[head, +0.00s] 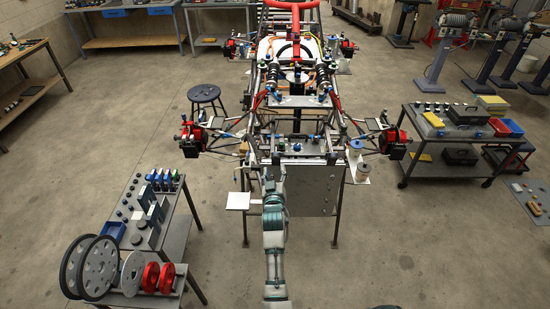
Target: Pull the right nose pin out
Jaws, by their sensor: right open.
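The tube chassis (293,101) stands in the middle of the head view, with its flat grey front panel (313,190) facing me. The nose pins are too small to tell apart among the fittings along the top of the front end. My right arm rises from the bottom edge, and my right gripper (268,178) is at the left part of the chassis front, close to the panel's upper left. It is open. Its fingertips are small and partly hidden by my own arm, and I cannot tell whether they touch anything. My left gripper is not in view.
A cart (172,215) with small parts and wheels stands at the lower left. A tool cart (462,135) with bins stands at the right. A small white plate (238,201) sits left of my right arm. A stool (204,94) stands behind left. Floor at the lower right is clear.

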